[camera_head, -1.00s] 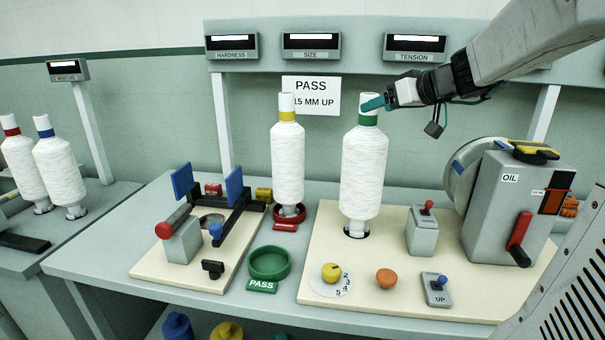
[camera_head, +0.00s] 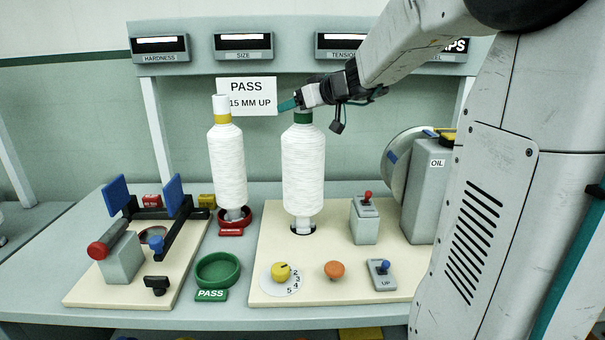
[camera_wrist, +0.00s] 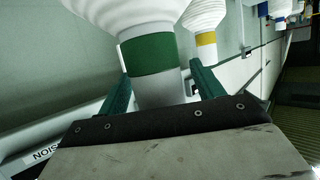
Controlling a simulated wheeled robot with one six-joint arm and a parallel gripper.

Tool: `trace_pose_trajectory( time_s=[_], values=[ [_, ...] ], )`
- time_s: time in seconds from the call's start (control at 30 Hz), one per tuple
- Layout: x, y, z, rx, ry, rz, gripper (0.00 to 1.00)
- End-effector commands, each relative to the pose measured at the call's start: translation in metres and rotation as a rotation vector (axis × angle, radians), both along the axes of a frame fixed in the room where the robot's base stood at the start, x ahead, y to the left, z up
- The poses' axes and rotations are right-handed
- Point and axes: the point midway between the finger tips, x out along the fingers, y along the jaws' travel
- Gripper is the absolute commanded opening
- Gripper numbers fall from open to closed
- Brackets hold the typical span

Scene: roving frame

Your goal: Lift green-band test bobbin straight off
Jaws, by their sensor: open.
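The green-band test bobbin (camera_head: 303,170) is wound with white yarn and stands upright over a dark-ringed seat (camera_head: 303,230) on the cream board. Its green band (camera_wrist: 150,55) and bare white tube end show large in the wrist view. My gripper (camera_head: 290,104) is at the bobbin's top, hiding part of the tube end in the head view. In the wrist view the teal fingers of my gripper (camera_wrist: 163,85) are apart, one on either side of the tube end. I cannot tell whether either finger touches it.
A yellow-band bobbin (camera_head: 227,165) stands close to the left on a red ring (camera_head: 238,216). An empty green PASS ring (camera_head: 218,268) lies in front. A grey lever box (camera_head: 364,220) and OIL machine (camera_head: 428,190) stand right. A PASS 15 MM UP sign (camera_head: 247,97) hangs behind.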

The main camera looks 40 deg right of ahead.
Motion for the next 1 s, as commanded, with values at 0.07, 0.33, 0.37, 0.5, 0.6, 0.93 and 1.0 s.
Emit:
trace_pose_trajectory(
  time_s=[0.07, 0.33, 0.37, 0.5, 0.6, 0.93, 1.0],
  values=[
    [0.0, 0.0, 0.0, 0.0, 0.0, 0.0, 0.61],
    [0.0, 0.0, 0.0, 0.0, 0.0, 0.0, 0.0],
    [0.0, 0.0, 0.0, 0.0, 0.0, 0.0, 0.0],
    [0.0, 0.0, 0.002, 0.0, -0.003, 0.0, 0.0],
    [0.0, 0.0, 0.002, 0.0, -0.003, 0.0, 0.0],
    [0.0, 0.0, 0.044, -0.004, -0.006, 0.0, 0.0],
    [0.0, 0.0, 0.058, -0.003, -0.007, 0.0, 0.0]
  ],
)
